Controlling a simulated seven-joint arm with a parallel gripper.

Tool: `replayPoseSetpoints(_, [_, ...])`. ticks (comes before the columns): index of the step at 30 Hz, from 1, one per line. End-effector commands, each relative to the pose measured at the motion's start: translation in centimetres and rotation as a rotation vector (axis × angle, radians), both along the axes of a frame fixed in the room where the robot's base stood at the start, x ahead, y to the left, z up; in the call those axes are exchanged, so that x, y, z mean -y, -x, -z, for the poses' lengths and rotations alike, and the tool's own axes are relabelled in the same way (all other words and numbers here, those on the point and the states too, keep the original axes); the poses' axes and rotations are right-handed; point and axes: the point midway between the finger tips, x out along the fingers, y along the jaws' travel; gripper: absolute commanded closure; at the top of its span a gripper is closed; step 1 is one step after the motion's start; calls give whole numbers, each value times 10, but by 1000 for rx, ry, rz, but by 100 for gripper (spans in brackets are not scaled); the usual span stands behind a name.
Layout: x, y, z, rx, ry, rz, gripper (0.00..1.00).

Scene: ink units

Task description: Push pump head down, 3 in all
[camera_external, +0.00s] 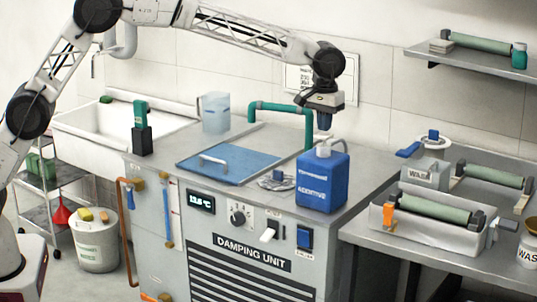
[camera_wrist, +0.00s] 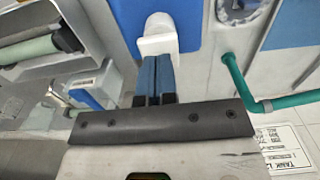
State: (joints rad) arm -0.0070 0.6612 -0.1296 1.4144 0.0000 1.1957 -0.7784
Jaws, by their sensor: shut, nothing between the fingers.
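The white pump head (camera_external: 323,150) sits on top of the blue additive container (camera_external: 322,185), which stands on the damping unit's top at its front right. My gripper (camera_external: 323,130) is above the pump head and points down, with its fingers shut and empty. In the wrist view, the shut blue fingers (camera_wrist: 157,62) end close to the white pump head (camera_wrist: 158,38), with the blue container (camera_wrist: 193,22) beyond it. I cannot tell whether the fingertips touch the pump head.
A teal pipe (camera_external: 281,106) arches up just behind and left of the container. A blue lid (camera_external: 228,153) with a handle and a round metal drain (camera_external: 277,181) lie to the left. A bench with a roller tray (camera_external: 430,230) stands to the right.

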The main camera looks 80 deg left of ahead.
Motion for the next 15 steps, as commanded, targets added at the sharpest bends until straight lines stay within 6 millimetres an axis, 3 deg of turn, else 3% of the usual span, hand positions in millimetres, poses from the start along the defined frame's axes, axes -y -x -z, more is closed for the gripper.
replayPoseSetpoints(15, [0,0,12,0,0,0,100])
